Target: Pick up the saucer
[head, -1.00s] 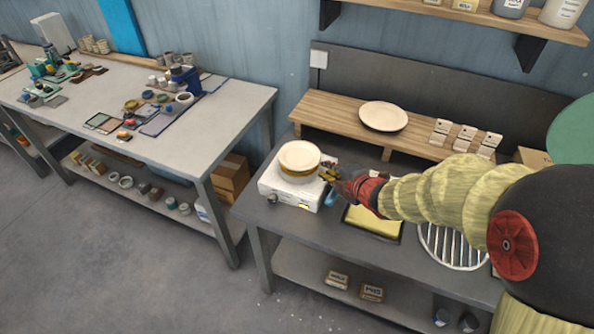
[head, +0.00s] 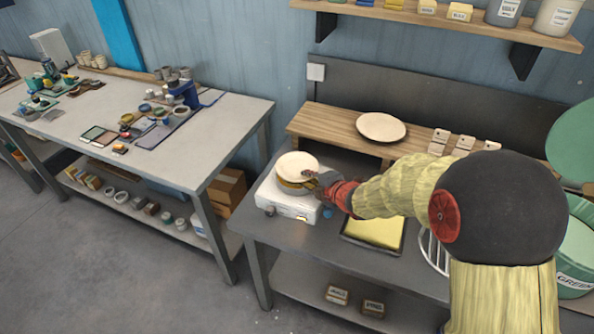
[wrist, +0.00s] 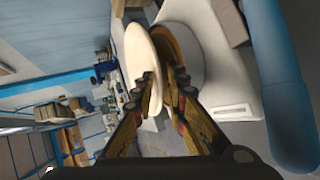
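The cream saucer (head: 296,167) lies on top of an ochre, round vessel (head: 293,186) on a white hotplate (head: 276,196). My gripper (head: 312,178) is at the saucer's right front edge. In the wrist view the saucer (wrist: 137,58) shows nearly edge-on, with the ochre vessel (wrist: 181,52) beside it. My gripper's fingertips (wrist: 163,82) stand on either side of the saucer's near rim, with a gap visible between them. One finger overlaps the saucer's face and hides part of it. Firm contact cannot be made out.
A larger cream plate (head: 381,127) lies on the wooden riser (head: 345,133) behind. A dark tray with a yellow sheet (head: 374,231) lies right of the hotplate. A round metal rack (head: 433,252) is partly hidden by my arm. A cluttered worktable (head: 215,125) stands to the left.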

